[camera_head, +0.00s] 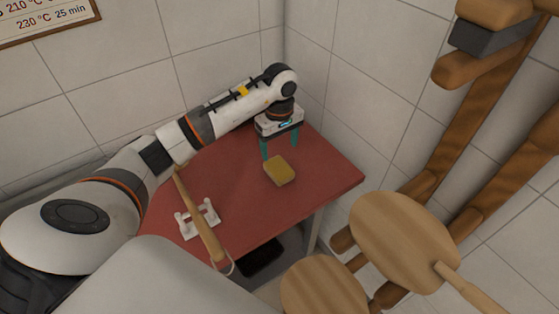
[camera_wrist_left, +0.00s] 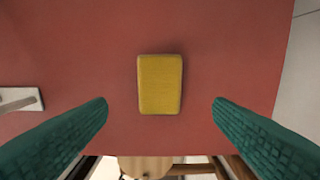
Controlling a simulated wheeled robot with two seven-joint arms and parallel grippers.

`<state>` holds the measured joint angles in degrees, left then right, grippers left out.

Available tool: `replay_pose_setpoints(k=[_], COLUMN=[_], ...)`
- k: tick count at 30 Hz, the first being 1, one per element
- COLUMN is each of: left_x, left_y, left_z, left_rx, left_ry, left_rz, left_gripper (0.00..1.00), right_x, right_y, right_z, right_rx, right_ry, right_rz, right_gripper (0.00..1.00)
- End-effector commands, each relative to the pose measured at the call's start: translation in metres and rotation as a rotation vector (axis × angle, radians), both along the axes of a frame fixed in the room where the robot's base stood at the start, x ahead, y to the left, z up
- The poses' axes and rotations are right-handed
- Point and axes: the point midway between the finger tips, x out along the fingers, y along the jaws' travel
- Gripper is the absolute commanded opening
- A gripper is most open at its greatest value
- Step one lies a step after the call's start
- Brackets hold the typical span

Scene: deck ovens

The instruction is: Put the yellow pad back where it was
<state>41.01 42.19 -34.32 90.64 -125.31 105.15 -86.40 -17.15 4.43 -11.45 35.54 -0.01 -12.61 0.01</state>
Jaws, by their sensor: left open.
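The yellow pad (camera_head: 280,171) lies flat on the red tabletop (camera_head: 330,172), near its right end. It also shows in the left wrist view (camera_wrist_left: 160,84), centred between the fingers and a little beyond their tips. My left gripper (camera_head: 281,149) is open and empty, with green fingers pointing down just behind the pad in the head view. The fingers appear apart from the pad, with red surface showing on both sides. My right gripper is not in either view.
A wooden-handled tool (camera_head: 204,222) rests across a white holder (camera_head: 187,226) at the table's front left. Round wooden boards or peels (camera_head: 402,228) and a wooden rack (camera_head: 478,130) stand to the right. Tiled walls (camera_head: 350,75) close off the back and right.

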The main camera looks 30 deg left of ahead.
Motion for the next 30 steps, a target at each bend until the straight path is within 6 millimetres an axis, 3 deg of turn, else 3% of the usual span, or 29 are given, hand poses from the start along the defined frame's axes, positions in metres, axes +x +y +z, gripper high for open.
replay_pose_setpoints(k=[3, 9, 26, 30], left_x=[0.001, 0.0, 0.0, 0.0], left_y=[0.0, 0.0, 0.0, 0.0], left_z=[0.02, 0.038, 0.04, 0.056], left_rx=[0.001, 0.0, -0.001, -0.001], left_ry=[-0.003, -0.001, 0.001, 0.0], left_rz=[-0.001, 0.0, 0.0, 0.0], left_gripper=[0.75, 0.75, 0.75, 0.75], right_x=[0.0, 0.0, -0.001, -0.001], right_y=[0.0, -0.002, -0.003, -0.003], right_z=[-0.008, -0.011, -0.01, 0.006], right_rx=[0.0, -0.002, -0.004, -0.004], right_ry=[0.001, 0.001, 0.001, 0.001], right_rz=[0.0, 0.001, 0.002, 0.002], right_gripper=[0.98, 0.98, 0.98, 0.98])
